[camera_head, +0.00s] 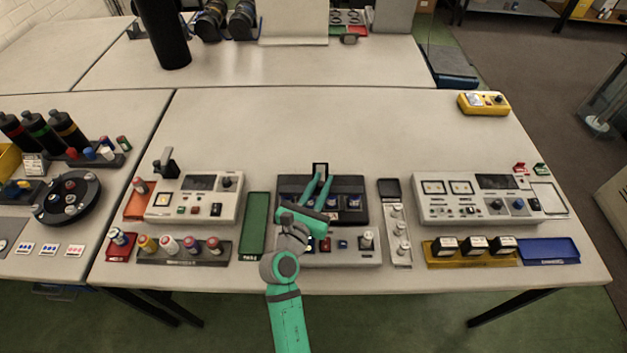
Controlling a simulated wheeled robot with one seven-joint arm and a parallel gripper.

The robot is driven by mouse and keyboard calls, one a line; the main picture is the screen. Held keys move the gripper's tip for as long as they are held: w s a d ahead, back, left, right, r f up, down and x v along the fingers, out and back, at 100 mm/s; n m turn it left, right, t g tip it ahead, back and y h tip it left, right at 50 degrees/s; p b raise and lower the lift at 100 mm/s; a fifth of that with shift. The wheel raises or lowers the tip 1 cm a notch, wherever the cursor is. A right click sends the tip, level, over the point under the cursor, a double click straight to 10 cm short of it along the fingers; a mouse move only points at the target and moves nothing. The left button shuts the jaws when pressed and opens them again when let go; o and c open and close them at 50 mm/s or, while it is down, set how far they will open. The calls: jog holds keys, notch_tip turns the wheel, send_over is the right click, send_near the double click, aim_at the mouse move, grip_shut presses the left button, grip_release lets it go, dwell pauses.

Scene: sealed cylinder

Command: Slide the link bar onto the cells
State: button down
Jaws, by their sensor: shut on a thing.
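My gripper (321,180) reaches over the dark block (360,184) at the centre of the table, its two green fingers pointing away from me. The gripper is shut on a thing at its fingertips. A small black-edged, pale-faced square (320,169) shows right at the fingertips; I cannot tell whether it is the link bar or part of the dark block. Blue-and-white round cells (353,203) sit in a row in the dark block. My gripper and wrist hide part of that row. I cannot tell whether the held thing touches the cells.
A grey control panel (370,257) lies in front of the block. A green tray (253,223) stands to the left and a pale strip with several knobs (401,248) to the right. A yellow holder (471,261) carries black cubes.

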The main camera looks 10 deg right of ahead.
jog(key=shift+s+f, duration=0.1)
jog(key=c, duration=1.7)
grip_release()
jog(key=shift+o, duration=0.2)
jog(key=v, duration=1)
jog(key=shift+s+a, duration=0.2)
jog(key=shift+s, duration=0.15)
jog(key=shift+w, duration=0.1)
